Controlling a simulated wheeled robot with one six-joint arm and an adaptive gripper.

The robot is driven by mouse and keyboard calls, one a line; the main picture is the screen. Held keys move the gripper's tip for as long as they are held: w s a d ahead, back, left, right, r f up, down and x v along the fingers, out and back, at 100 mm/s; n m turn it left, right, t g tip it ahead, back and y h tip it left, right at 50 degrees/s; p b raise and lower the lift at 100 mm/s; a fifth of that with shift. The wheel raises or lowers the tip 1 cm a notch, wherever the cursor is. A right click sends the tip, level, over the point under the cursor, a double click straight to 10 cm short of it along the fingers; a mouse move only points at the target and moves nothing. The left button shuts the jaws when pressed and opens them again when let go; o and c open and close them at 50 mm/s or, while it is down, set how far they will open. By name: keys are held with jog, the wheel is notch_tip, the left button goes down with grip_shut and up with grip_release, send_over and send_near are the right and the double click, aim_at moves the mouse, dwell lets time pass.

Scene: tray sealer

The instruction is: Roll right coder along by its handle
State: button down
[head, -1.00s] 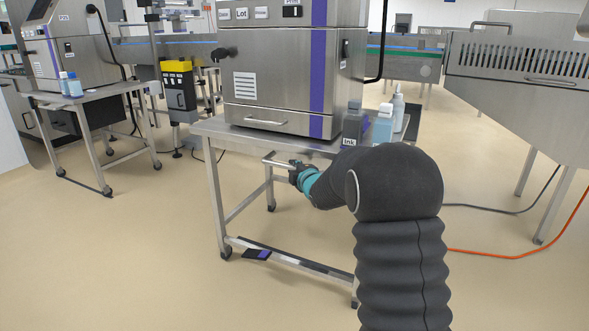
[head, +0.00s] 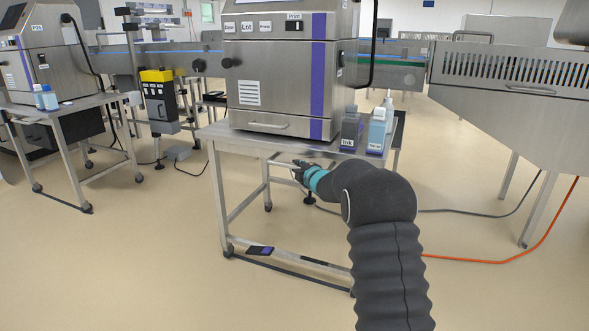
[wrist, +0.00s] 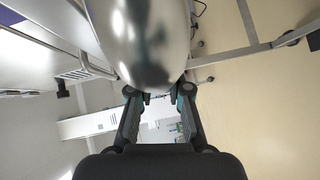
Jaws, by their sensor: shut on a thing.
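The right coder (head: 274,88) is a steel cabinet with a purple stripe, standing on a wheeled steel cart (head: 218,134). The cart's handle is a bar below its top at the front; in the wrist view the shiny metal bar (wrist: 145,40) fills the upper middle, close to the camera. My gripper (head: 298,168) is at the handle under the cart's top edge. In the wrist view my gripper (wrist: 161,97) has its two fingers on the bar, shut on it. The fingertips are partly hidden behind the bar.
Bottles of ink (head: 350,130) and blue-labelled fluid (head: 377,130) stand on the cart's right end. Another coder on a cart (head: 60,112) stands left. An orange cable (head: 500,261) lies right. Front floor is clear.

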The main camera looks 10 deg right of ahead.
jog(key=shift+w+d+r, duration=0.15)
jog(key=shift+w+d, duration=0.35)
jog(key=shift+w, duration=0.25)
jog(key=c, duration=1.1)
grip_release()
jog(key=shift+w+d, duration=0.1)
jog(key=shift+d, duration=0.15)
jog(key=shift+a, duration=0.15)
jog(key=v, duration=1.2)
